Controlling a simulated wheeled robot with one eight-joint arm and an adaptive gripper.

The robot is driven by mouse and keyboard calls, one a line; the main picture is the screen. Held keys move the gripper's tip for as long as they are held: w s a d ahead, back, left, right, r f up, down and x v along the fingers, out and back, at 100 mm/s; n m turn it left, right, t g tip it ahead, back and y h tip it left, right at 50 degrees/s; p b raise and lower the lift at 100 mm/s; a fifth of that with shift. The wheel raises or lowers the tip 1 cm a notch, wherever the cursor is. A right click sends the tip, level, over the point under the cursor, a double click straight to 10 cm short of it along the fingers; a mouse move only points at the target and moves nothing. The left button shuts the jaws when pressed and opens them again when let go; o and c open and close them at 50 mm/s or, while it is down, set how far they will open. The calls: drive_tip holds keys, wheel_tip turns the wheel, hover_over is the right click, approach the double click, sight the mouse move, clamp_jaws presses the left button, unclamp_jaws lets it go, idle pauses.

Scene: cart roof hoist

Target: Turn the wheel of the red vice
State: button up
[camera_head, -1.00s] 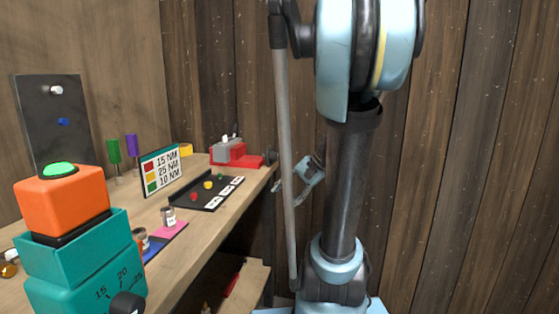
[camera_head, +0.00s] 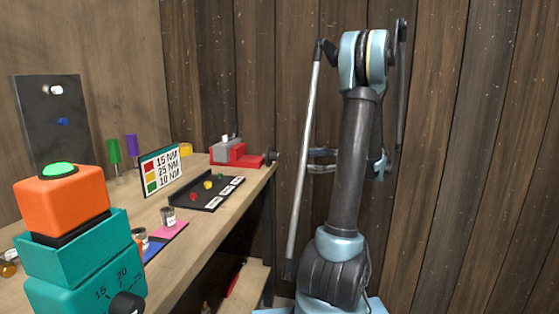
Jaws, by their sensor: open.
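The red vice (camera_head: 249,161) sits at the far end of the workbench, with a grey block in its jaws. Its small dark wheel (camera_head: 271,156) is at the right end, just past the bench edge. My gripper (camera_head: 311,160) is partly hidden behind my arm column. Two light prongs stick out to the left of the column at about the wheel's height in the picture. They are apart, and nothing shows between them. A clear gap shows between the prongs and the wheel.
On the workbench (camera_head: 211,228) stand a torque sign (camera_head: 161,169), a black tray with coloured knobs (camera_head: 190,202), small jars and a teal box (camera_head: 75,240) holding an orange button block. A lower shelf (camera_head: 250,283) is below. Wooden walls close the back and right.

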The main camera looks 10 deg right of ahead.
sight(277, 157)
drive_tip(key=shift+t+y, duration=0.3)
drive_tip(key=shift+y, duration=0.2)
drive_tip(key=x, duration=0.5)
drive_tip(key=w+x, duration=0.1)
drive_tip(key=x, duration=0.9)
drive_tip(key=shift+w+d+f, duration=0.1)
drive_tip(key=shift+w+d, duration=0.1)
drive_tip(key=shift+w, duration=0.05)
drive_tip(key=c, duration=1.1)
